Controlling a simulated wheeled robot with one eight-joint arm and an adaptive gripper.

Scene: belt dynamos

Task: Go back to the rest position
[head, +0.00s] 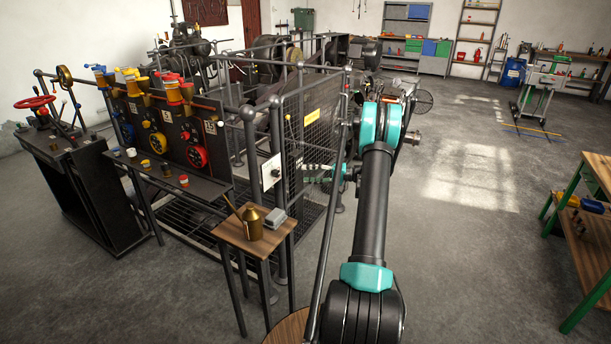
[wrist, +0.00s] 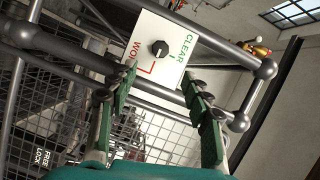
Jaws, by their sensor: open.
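My gripper (head: 308,171) is stretched out to the left, in front of the mesh guard (head: 312,125). Its fingers point at a white switch panel (head: 271,171) on the guard's rail. In the wrist view my gripper (wrist: 159,80) is open, with nothing between its fingers. The panel (wrist: 150,30) lies beyond the fingertips and carries a black knob (wrist: 159,48). The knob stands apart from the fingers. Green letters read CLEAR; a red word starting "WO" is partly hidden by the left finger.
A small wooden table (head: 255,235) with a brass oil can (head: 252,222) stands at the front left. A control desk (head: 75,165) with a red handwheel is further left. A green-legged bench (head: 590,240) stands at the right edge. The floor (head: 470,220) between is clear.

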